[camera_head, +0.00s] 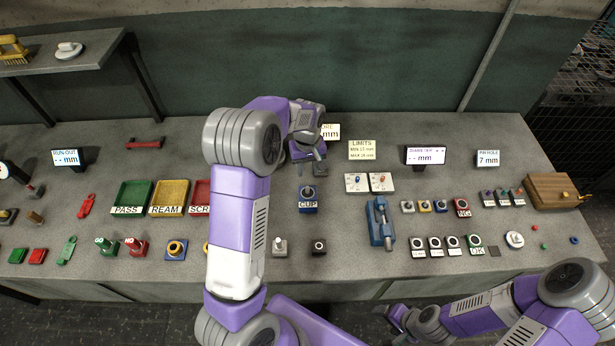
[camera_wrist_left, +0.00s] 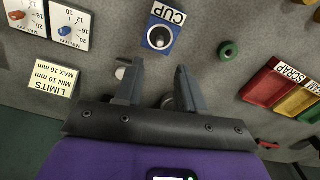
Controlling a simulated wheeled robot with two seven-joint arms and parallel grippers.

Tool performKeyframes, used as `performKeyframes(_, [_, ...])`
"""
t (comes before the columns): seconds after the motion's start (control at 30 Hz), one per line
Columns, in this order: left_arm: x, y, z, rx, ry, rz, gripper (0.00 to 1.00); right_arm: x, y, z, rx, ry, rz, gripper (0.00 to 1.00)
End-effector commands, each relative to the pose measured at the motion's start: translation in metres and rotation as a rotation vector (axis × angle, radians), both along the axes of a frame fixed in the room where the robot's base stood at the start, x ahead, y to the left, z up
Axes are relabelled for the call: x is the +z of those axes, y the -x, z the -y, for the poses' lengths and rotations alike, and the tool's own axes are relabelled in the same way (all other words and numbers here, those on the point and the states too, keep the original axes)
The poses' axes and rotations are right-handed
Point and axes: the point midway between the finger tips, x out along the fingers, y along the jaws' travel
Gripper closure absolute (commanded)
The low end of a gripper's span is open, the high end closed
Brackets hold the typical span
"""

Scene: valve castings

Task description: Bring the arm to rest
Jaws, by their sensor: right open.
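My left arm reaches over the bench, and its left gripper (camera_head: 308,163) hangs above the bench just behind the blue block labelled CUP (camera_head: 308,199). My right gripper (camera_head: 393,318) is open, low in front of the bench's front edge, with my right arm folded at the lower right. My left arm hides part of the bench and the red SCRAP tray (camera_head: 200,196).
Green PASS (camera_head: 131,197) and yellow REAM (camera_head: 169,197) trays stand left of my left arm. A blue vise-like tool (camera_head: 380,222) and two dial blocks (camera_head: 369,183) stand to the right. A LIMITS sign (camera_head: 362,150) stands behind. A green ring (camera_wrist_left: 229,52) lies near the left gripper.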

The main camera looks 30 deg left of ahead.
Motion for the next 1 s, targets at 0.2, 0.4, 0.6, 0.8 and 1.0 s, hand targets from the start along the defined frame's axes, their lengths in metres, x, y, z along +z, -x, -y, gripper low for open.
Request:
performKeyframes(0.2, [0.019, 0.000, 0.000, 0.001, -0.001, 0.001, 0.61, 0.001, 0.000, 0.000, 0.000, 0.000, 0.000, 0.27])
performKeyframes(0.4, [0.020, 0.000, 0.000, 0.001, -0.001, -0.001, 0.61, 0.001, 0.000, 0.000, 0.000, 0.000, 0.000, 0.27])
performKeyframes(0.6, [0.020, 0.000, 0.000, 0.000, 0.000, 0.000, 0.61, 0.001, 0.000, 0.000, 0.000, 0.000, 0.000, 0.27])
performKeyframes(0.8, [0.023, 0.000, 0.000, 0.000, 0.000, 0.000, 0.61, 0.004, 0.000, 0.000, 0.000, 0.000, 0.000, 0.27])
performKeyframes(1.0, [0.059, 0.000, 0.000, 0.000, 0.000, 0.000, 0.61, 0.040, 0.000, 0.000, 0.000, 0.000, 0.000, 0.27])
